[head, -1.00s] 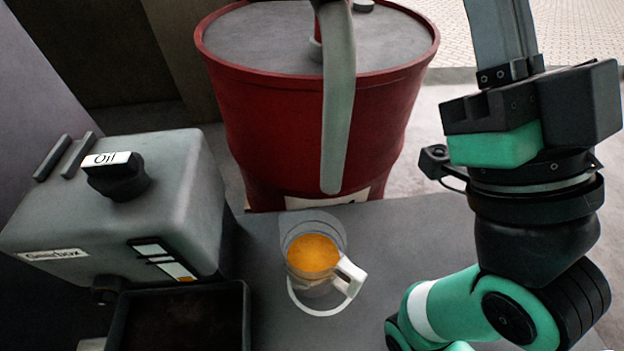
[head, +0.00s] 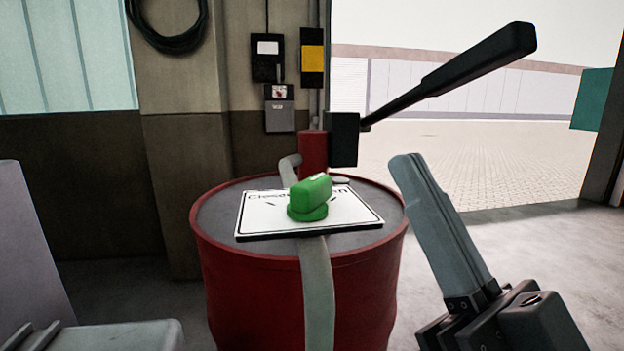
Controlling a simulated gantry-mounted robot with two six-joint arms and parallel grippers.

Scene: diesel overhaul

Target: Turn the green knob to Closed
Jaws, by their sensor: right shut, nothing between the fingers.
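The green knob (head: 310,196) stands on a white plate (head: 262,216) that lies on top of the red drum (head: 255,290). The plate carries lettering on its left and right sides, partly hidden behind the knob; the left word looks like "Closed". The knob's raised grip points to the upper right in the picture. My right gripper (head: 408,162) is to the right of the drum, pointing up, its long fingers together and empty. It is apart from the knob. My left gripper is not in view.
A pump with a long black lever (head: 450,75) rises behind the plate, slanting to the upper right. A grey hose (head: 317,290) hangs down the drum's front. The grey gearbox (head: 110,337) is at the lower left. Open floor lies right of the drum.

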